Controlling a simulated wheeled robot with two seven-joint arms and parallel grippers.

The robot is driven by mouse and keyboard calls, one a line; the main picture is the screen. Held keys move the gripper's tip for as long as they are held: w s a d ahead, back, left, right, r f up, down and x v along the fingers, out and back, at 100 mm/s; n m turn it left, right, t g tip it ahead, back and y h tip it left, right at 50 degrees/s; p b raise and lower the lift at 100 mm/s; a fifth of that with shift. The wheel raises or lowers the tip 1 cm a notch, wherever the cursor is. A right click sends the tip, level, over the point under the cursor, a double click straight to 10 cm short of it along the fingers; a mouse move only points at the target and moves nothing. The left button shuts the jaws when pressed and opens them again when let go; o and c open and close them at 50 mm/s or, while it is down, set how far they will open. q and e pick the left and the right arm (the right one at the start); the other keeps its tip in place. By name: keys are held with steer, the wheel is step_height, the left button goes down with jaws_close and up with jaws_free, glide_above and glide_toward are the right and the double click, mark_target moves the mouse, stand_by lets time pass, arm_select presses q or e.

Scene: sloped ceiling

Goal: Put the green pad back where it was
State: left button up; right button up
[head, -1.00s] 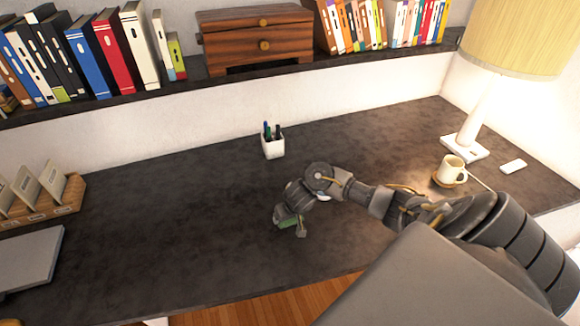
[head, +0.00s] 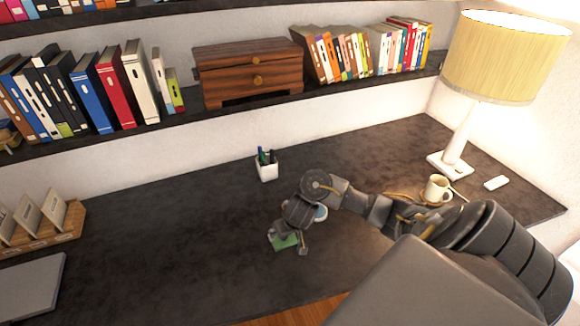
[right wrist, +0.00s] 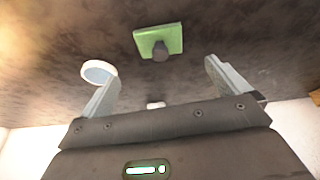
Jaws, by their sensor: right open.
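The green pad (head: 288,241) lies on the dark desk below my right gripper (head: 290,240). In the right wrist view the pad (right wrist: 172,37) is a flat green square with a dark knob (right wrist: 160,50) on it. My right gripper (right wrist: 160,75) is open there, its two fingers spread wide, with the pad beyond the fingertips and apart from them. In the head view the gripper hides part of the pad. My left gripper is not in view.
A pen cup (head: 267,171) stands behind. A mug (head: 437,188) and lamp (head: 458,150) are right; a wooden file holder (head: 62,230) is left. The desk's left middle is clear.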

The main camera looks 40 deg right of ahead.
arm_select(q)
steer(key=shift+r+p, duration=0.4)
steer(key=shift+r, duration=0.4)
